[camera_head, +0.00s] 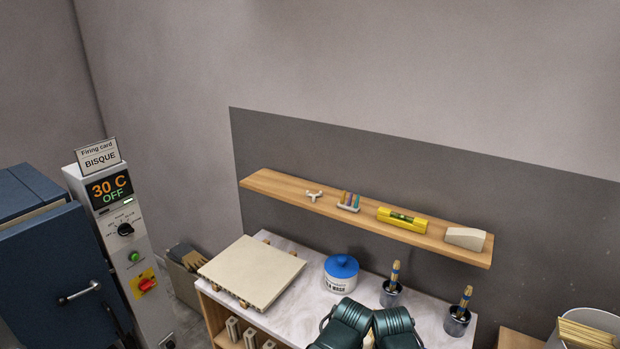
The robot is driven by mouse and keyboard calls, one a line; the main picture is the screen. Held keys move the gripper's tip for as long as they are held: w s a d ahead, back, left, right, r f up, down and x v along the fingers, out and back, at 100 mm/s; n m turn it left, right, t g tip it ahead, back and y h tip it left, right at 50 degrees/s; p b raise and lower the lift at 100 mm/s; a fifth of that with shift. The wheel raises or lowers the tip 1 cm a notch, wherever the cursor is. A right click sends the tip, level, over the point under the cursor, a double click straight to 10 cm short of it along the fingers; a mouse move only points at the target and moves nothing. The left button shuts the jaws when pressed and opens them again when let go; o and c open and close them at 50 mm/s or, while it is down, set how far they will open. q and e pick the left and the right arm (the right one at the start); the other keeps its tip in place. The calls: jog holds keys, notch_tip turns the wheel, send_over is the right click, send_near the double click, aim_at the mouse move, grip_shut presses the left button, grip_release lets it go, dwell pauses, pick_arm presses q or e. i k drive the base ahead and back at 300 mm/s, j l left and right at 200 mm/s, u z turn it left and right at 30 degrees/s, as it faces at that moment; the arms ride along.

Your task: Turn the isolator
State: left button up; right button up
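The isolator (147,285) is a red rotary switch on a yellow plate, low on the front of a white control post at the left. Its exact turn position is too small to tell. Above it on the control post (141,246) are a green button (134,256), a black dial (125,230) and a display (110,188) reading 30 C OFF. A card on top reads Firing card BISQUE. Neither gripper shows; two dark green arm parts at the bottom middle appear to be mine, well to the right of the isolator.
A blue kiln (50,265) with a handle (80,293) stands left of the post. A bench (314,277) to the right bears a pale slab (252,271), a blue-lidded jar (341,274) and two brush cups. A wall shelf (270,186) holds small tools. A box with gloves (187,262) sits between.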

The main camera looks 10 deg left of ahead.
aim_at(145, 284)
jog(key=u, duration=1.75)
